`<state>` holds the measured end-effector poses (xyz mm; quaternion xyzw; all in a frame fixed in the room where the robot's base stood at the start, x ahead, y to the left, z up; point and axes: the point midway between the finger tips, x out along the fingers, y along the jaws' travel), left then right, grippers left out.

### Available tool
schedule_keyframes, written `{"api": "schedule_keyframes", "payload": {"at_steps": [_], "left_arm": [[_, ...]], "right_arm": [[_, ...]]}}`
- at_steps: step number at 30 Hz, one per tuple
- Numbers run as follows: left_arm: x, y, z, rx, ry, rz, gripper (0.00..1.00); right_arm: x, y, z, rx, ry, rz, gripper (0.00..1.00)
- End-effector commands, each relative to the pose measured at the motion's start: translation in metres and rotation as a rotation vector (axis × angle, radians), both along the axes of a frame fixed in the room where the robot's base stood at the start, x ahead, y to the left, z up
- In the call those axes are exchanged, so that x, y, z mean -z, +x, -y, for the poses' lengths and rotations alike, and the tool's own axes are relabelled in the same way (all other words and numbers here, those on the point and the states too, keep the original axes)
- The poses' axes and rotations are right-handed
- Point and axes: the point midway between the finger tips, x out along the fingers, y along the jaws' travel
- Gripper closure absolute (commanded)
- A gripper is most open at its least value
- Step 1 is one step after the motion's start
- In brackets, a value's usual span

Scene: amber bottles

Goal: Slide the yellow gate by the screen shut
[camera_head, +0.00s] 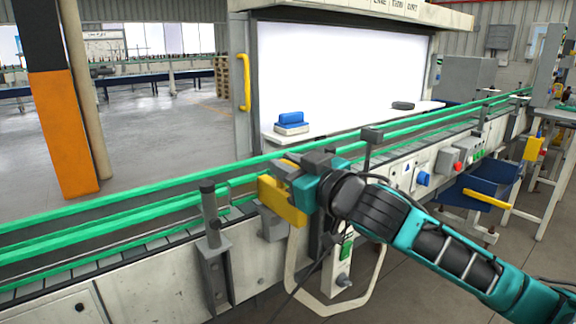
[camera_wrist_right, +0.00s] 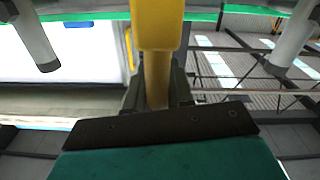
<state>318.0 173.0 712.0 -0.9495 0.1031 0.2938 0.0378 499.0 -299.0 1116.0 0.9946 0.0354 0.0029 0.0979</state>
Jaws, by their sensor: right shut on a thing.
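The yellow gate (camera_head: 284,208) is at the near side of the conveyor, in front of the white lit screen (camera_head: 340,75). My right gripper (camera_head: 290,172) is at the gate, its arm coming in from the lower right. In the right wrist view, a yellow upright part of the gate (camera_wrist_right: 158,28) runs down between the two dark fingers of my right gripper (camera_wrist_right: 157,88), which are shut on it. The gripper hides part of the gate in the head view, so I cannot tell how far it stands open. My left gripper is not in view.
Green conveyor rails (camera_head: 120,215) run along both sides of the belt. A dark post on a bracket (camera_head: 211,235) stands left of the gate. A blue block on a pale one (camera_head: 291,122) lies on the screen's ledge. A yellow handle (camera_head: 244,82) is on the screen's frame.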

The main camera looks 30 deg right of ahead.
Motion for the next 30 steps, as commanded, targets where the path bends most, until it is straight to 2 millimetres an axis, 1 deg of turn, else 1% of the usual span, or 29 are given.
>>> {"api": "schedule_keyframes", "payload": {"at_steps": [7,10,13,15,18,21,25,30], "left_arm": [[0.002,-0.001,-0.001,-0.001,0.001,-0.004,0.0],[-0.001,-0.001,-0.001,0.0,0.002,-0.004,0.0],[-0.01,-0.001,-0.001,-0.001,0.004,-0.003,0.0],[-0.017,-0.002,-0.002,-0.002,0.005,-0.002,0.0],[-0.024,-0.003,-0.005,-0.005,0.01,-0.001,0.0],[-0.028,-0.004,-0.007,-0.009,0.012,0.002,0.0],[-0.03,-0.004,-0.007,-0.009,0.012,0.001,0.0],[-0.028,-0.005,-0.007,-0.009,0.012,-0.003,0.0]], "right_arm": [[-0.001,0.001,0.003,0.008,-0.002,0.003,1.0],[-0.003,0.004,0.003,0.01,-0.001,0.003,1.0],[-0.006,0.016,0.004,0.013,0.003,0.003,1.0],[-0.008,0.028,0.003,0.014,0.003,0.003,1.0],[-0.007,0.045,0.001,0.014,0.002,0.003,1.0],[-0.006,0.058,0.001,0.014,0.0,0.004,1.0],[-0.004,0.066,-0.001,0.013,-0.004,0.004,1.0],[-0.004,0.067,0.0,0.013,-0.007,0.007,1.0]]}}
